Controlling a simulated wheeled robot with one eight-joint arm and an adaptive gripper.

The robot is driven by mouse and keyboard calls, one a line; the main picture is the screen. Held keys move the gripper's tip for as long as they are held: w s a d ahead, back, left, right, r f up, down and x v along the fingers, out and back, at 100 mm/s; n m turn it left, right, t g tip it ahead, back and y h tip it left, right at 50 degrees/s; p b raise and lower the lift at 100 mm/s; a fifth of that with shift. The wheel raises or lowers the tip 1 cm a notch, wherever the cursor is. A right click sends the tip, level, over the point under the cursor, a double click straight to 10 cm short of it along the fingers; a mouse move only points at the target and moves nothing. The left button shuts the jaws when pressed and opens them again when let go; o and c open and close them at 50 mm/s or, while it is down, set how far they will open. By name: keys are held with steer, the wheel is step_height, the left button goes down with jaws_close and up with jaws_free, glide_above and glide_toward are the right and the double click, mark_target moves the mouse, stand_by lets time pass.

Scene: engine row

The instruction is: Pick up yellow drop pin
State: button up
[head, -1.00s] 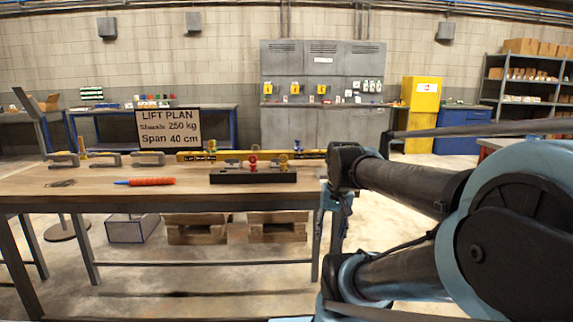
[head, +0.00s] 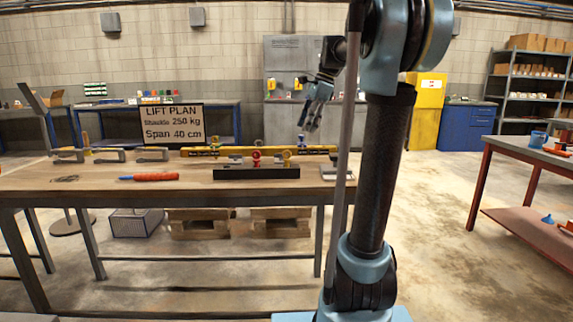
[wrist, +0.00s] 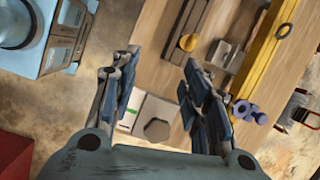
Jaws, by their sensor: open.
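A yellow round-headed piece, which looks like the yellow drop pin (head: 287,156), stands at the right end of a black block (head: 257,174) on the workbench. A red piece (head: 256,158) stands beside it on the left. In the wrist view a yellow disc (wrist: 187,42) shows on a dark bar, beyond my fingertips; it seems to be the same piece. My gripper (head: 314,124) hangs above the right end of the bench, to the right of the yellow piece. In the wrist view its fingers (wrist: 159,72) are spread apart with nothing between them.
A yellow beam (head: 225,151) lies along the bench behind the block. A blue piece (wrist: 245,111) is near its end. A pale plate with a grey hexagonal piece (wrist: 157,130) lies near the bench's right end. An orange-handled tool (head: 155,177) lies left. A red-framed table (head: 487,180) stands right.

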steer(key=w+r+m, duration=0.2)
steer(key=w+r, duration=0.1)
steer(key=w, duration=0.2)
glide_above(287, 159)
steer(key=d, duration=0.2)
step_height(287, 159, down, 11)
steer(key=shift+f, duration=0.2)
steer(key=x, duration=0.3)
steer(key=shift+w+a+f, duration=0.25)
steer(key=shift+w+f, duration=0.05)
steer(key=shift+w, duration=0.05)
steer(key=shift+a+f, duration=0.25)
steer(key=shift+f, duration=0.4)
jaws_close()
